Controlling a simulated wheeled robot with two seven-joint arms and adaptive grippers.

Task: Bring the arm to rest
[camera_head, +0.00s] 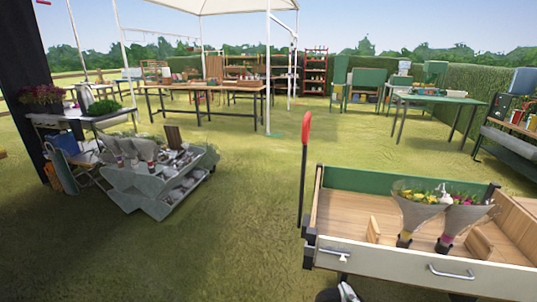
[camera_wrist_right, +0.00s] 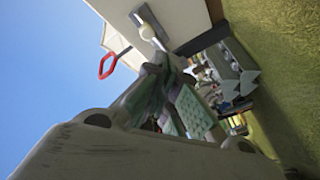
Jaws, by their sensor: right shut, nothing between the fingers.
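My right gripper (camera_head: 347,292) shows only as a small grey part at the bottom edge of the head view, in front of the cart's white side and beside a dark wheel. In the right wrist view my right gripper (camera_wrist_right: 178,100) is shut and empty, its greenish finger parts close together. It is apart from the two wrapped bouquets (camera_head: 420,215), which stand upright in the wooden bed of the cart (camera_head: 345,213). My left gripper is in neither view.
A grey stepped flower stand (camera_head: 160,198) is at left. Tables (camera_head: 205,92) stand farther back. Open grass (camera_head: 235,245) lies between stand and cart.

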